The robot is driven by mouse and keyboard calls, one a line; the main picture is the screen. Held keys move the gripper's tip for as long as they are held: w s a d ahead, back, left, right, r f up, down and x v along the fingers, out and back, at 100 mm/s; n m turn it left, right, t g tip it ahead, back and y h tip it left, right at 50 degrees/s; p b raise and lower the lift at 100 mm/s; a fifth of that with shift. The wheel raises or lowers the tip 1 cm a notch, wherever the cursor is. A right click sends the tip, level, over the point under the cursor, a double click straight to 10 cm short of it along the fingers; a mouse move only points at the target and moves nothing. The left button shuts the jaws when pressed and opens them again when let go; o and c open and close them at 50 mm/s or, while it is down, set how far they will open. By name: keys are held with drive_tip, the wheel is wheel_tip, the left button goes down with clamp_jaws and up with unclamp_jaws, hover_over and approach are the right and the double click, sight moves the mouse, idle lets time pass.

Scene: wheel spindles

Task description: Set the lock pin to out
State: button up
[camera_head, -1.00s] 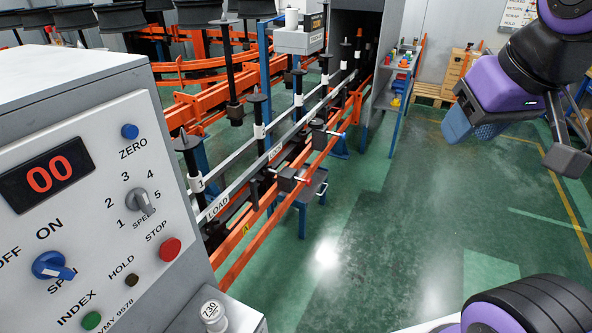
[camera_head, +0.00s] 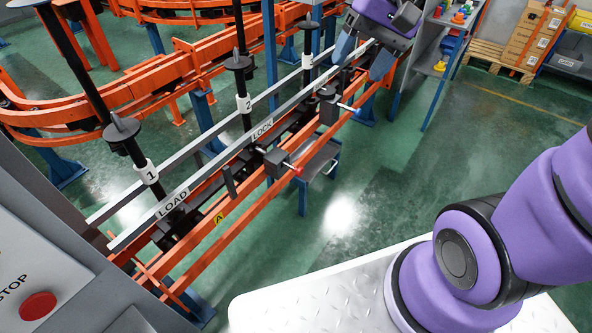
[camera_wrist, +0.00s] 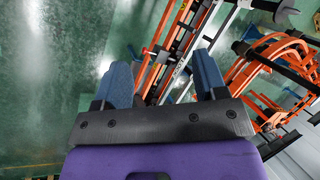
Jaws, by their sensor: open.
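Two dark blocks with short rods stand on the orange rail in the head view. One rod ends in a red tip (camera_head: 297,170), near the LOCK label (camera_head: 262,130); the other ends in a blue tip (camera_head: 354,109), farther along. I cannot tell which is the lock pin, nor whether it is in or out. My gripper (camera_head: 362,60) is open and empty, above and beyond the blue-tipped rod. In the wrist view my gripper (camera_wrist: 161,70) has its blue fingers spread over the rails, with nothing between them.
Spindles numbered 1 (camera_head: 122,132) and 2 (camera_head: 239,66) stand along the grey rail marked LOAD (camera_head: 172,203). Orange frames and blue posts lie behind. A control box with a red STOP button (camera_head: 38,306) is at the lower left.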

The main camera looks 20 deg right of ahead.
drive_tip(key=w+a+f+m+g+y, duration=0.2)
drive_tip(key=w+f+m+y, duration=0.3)
drive_tip(key=w+f, duration=0.65)
drive_tip(key=m+t+y, duration=0.6)
drive_tip(key=m+t, duration=0.5)
drive_tip(key=m, duration=0.2)
hover_over(302, 172)
drive_tip(key=s+d, duration=0.2)
drive_tip(key=s, duration=0.1)
wheel_tip(302, 172, down, 28)
wheel_tip(302, 172, down, 16)
drive_tip(key=s+d+m+t+h, duration=0.2)
drive_tip(key=s+m+t+h, duration=0.1)
drive_tip(key=m+t+h, duration=0.4)
drive_tip(key=shift+m+g+y, duration=0.5)
drive_tip(key=shift+y, duration=0.3)
drive_tip(key=x, duration=0.9)
drive_tip(key=shift+w+a+f, duration=0.1)
drive_tip(key=shift+w+a, duration=0.1)
drive_tip(key=shift+w, duration=0.1)
